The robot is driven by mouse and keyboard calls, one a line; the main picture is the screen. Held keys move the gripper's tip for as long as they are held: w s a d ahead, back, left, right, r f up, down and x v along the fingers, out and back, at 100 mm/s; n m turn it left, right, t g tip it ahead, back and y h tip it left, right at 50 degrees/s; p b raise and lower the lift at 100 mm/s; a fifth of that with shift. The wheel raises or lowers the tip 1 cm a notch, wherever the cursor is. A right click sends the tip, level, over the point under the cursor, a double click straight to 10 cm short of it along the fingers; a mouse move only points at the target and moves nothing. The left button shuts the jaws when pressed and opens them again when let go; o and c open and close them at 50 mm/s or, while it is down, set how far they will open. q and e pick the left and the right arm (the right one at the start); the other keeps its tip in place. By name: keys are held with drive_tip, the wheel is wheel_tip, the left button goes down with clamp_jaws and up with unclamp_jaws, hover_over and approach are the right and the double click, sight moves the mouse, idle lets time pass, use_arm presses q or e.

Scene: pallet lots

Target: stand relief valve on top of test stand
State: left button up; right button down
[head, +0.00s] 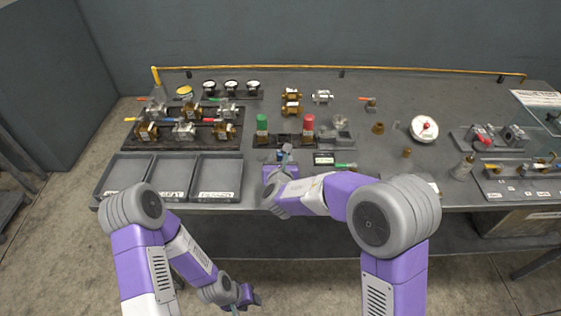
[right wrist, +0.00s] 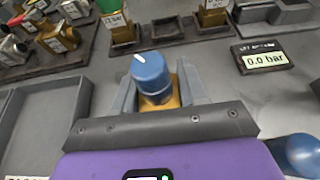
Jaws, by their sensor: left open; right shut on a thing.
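The relief valve has a blue cap with a white mark (right wrist: 151,72) and a brass body. In the right wrist view it is between the fingers of my right gripper (right wrist: 158,88), which is shut on it. In the head view my right gripper (head: 286,153) is over the front middle of the bench, and the valve is mostly hidden. A grey block-like fixture (head: 341,131), possibly the test stand, stands behind and right of it; I cannot tell for sure. My left gripper (head: 246,297) is open and low in front of the bench, above the floor.
A 0.0 bar readout (right wrist: 264,57) lies right of the held valve. A dark rack (head: 286,140) holds green-capped (head: 262,125) and red-capped (head: 308,122) valves. Grey trays (head: 215,158) and racks of valves are left. A white round gauge (head: 424,128) is right.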

drive_tip(key=shift+r, duration=0.1)
drive_tip(key=c, duration=0.6)
unclamp_jaws()
drive_tip(key=shift+f, duration=0.2)
drive_tip(key=shift+r, duration=0.15)
drive_tip(key=shift+s+r, duration=0.15)
drive_tip(key=shift+s, duration=0.15)
drive_tip(key=p+v, duration=0.2)
drive_tip(key=v, duration=0.9)
drive_tip(key=shift+s+r, duration=0.1)
drive_tip(key=shift+s, duration=0.1)
